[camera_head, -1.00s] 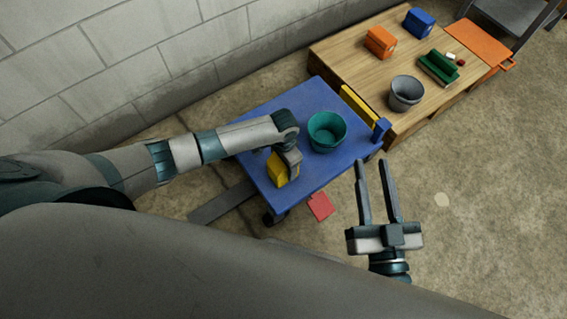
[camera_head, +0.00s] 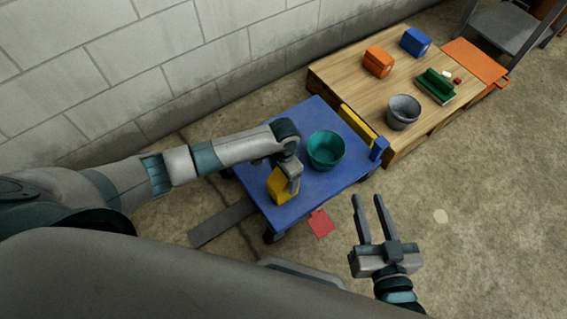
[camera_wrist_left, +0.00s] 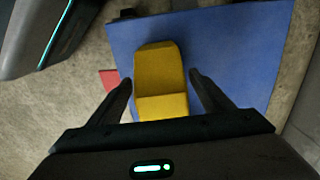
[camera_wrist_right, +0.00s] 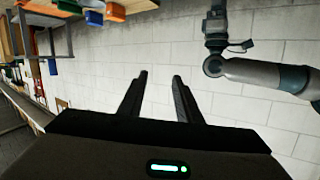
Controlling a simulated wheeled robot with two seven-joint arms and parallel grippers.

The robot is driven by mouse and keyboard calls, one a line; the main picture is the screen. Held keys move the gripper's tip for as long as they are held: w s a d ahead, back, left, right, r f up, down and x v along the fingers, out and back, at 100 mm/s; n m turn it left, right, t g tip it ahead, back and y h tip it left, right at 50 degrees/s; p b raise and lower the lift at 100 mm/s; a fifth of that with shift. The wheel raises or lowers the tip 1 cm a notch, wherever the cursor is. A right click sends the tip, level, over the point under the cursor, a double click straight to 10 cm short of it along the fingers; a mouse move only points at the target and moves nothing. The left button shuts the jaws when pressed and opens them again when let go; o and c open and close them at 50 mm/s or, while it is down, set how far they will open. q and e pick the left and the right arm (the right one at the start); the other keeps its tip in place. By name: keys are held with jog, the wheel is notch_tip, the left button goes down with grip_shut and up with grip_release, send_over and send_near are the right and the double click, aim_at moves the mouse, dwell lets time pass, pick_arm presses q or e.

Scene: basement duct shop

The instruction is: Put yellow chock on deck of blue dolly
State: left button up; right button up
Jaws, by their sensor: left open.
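The yellow chock (camera_head: 280,188) rests on the blue deck of the blue dolly (camera_head: 272,212), near its front left edge. In the left wrist view the chock (camera_wrist_left: 161,80) lies between my left gripper's two spread fingers, with gaps on both sides and blue deck (camera_wrist_left: 235,50) around it. My left gripper (camera_head: 294,184) is open, just above and beside the chock, and partly hides it in the head view. My right gripper (camera_head: 368,217) is open and empty, over the floor to the right of the dolly; it also shows in the right wrist view (camera_wrist_right: 160,78).
A teal bucket (camera_head: 326,149) stands on the dolly deck. A wooden pallet (camera_head: 345,80) behind holds a grey bucket (camera_head: 403,112), an orange box (camera_head: 378,61), a blue box (camera_head: 415,42) and a green item (camera_head: 435,85). A red sheet (camera_head: 321,223) lies on the floor.

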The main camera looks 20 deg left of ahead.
pick_arm(q)
notch_tip(320, 180, up, 6)
jog(key=shift+r+p, duration=0.2)
jog(key=shift+p, duration=0.6)
jog(key=shift+r, duration=0.35)
pick_arm(e)
jog(key=s+d+f+g+h, duration=0.1)
jog(key=s+d+f+g, duration=0.1)
jog(key=f, duration=0.4)
jog(key=shift+s+d+g, duration=0.15)
jog(key=shift+s+g, duration=0.4)
jog(key=shift+g, duration=0.55)
